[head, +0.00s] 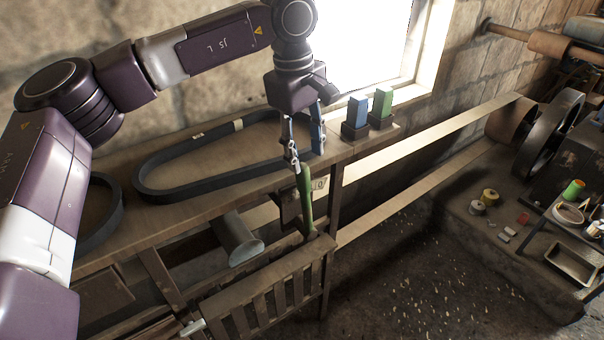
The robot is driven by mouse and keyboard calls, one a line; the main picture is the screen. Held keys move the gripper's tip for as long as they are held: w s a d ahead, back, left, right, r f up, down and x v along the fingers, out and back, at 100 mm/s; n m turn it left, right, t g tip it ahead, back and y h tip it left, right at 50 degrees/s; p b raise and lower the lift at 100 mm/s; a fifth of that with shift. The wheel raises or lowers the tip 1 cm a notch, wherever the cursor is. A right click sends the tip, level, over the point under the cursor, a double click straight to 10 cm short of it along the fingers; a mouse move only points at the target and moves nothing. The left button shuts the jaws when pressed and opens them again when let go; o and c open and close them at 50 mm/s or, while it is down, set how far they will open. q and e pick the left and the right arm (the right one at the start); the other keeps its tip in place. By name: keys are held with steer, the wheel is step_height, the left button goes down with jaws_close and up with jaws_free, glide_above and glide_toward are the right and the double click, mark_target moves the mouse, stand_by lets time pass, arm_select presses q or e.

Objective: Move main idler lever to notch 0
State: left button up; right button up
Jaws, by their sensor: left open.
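The lever with a green handle (306,200) stands nearly upright at the far right end of a slotted wooden rack (262,283). A small tag that seems to read 0 (319,184) is just behind the handle. My left gripper (305,156) points down above the handle with its fingers apart. The handle's top is close to the left fingertip; I cannot tell whether they touch. Nothing shows between the fingers. The lever's foot is hidden in the rack. My right gripper is out of view.
A dark belt loop (150,193) lies on the wooden bench behind the lever. Blue (357,110) and green (382,103) blocks stand in dark holders at its right end. A long flat belt (440,137) runs right to a pulley (508,122). The floor right of the rack is open.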

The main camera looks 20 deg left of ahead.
mark_target(302, 174)
arm_select(q)
steer(key=shift+a+r, duration=0.15)
steer(key=shift+a, duration=0.45)
steer(key=shift+w+f+y, duration=0.1)
steer(key=shift+f+y, duration=0.2)
steer(key=f, duration=0.2)
steer(key=f+p, duration=0.1)
steer(key=f, duration=0.1)
steer(key=f+p, duration=0.1)
steer(key=f, duration=0.1)
steer(key=shift+w+d, duration=0.15)
steer(key=shift+w, duration=0.15)
steer(key=shift+f, duration=0.45)
jaws_close()
